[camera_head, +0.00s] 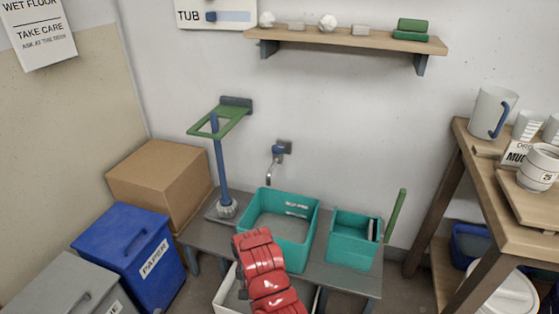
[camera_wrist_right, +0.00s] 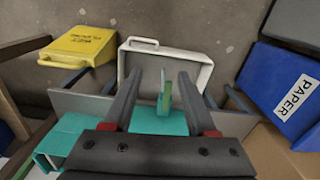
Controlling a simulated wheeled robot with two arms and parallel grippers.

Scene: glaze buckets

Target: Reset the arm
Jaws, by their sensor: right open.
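My right gripper (camera_wrist_right: 158,74) shows in the right wrist view with its two dark fingers apart. Between and beyond the fingers is a thin green upright piece (camera_wrist_right: 165,98); I cannot tell what it belongs to, and no finger visibly touches it. In the head view a red arm of mine reaches up from the bottom edge in front of the larger teal tub (camera_head: 300,250). The jaws at its end are hidden there. My left gripper is in neither view.
A smaller teal tub (camera_head: 352,250) stands on the grey bench (camera_head: 205,235), right of the larger one. A white tray (camera_wrist_right: 185,62) lies low by the bench. A blue paper bin (camera_head: 125,245) and cardboard box (camera_head: 160,175) stand left; a wooden shelf unit (camera_head: 445,185) stands right.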

